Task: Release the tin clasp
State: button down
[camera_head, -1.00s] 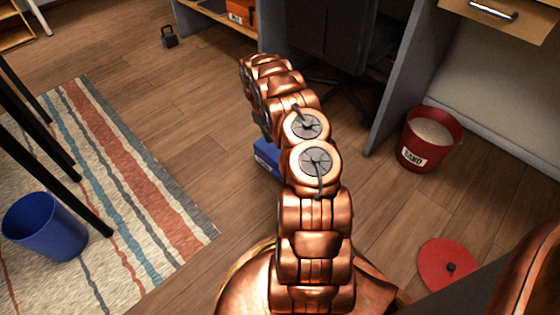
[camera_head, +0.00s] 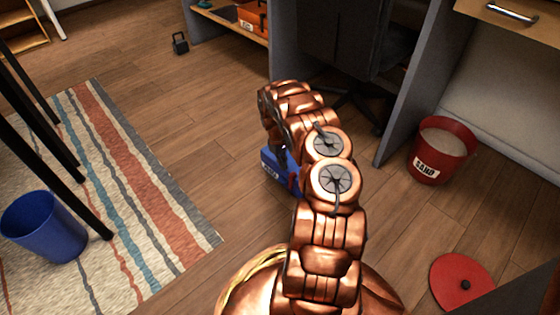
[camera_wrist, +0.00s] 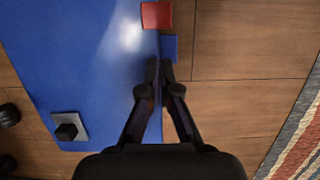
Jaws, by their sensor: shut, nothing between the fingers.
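A blue tin (camera_head: 270,166) stands on the floor, partly hidden behind my arm in the head view. In the wrist view its blue top (camera_wrist: 85,60) fills the left side. A small red square piece (camera_wrist: 157,15) sits at its right edge, with a small blue tab (camera_wrist: 169,47) jutting out just below it. I cannot tell for sure which part is the clasp. A grey plate with a dark knob (camera_wrist: 68,130) is at the tin's lower left. My gripper (camera_wrist: 159,68) is shut and empty over that right edge, its tips just below the tab. Contact is unclear.
A red sand bucket (camera_head: 441,150) and round red lid (camera_head: 462,283) are at the right. A blue bin (camera_head: 43,228) stands on the striped rug (camera_head: 150,215) at the left. A desk panel (camera_head: 410,100) rises behind. Wooden floor around the tin is clear.

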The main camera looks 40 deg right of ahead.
aim_at(293, 174)
jog(key=shift+s+b, duration=0.45)
jog(key=shift+s, duration=0.85)
jog(key=s+p, duration=0.2)
jog(key=s, duration=0.1)
jog(key=shift+p, duration=0.3)
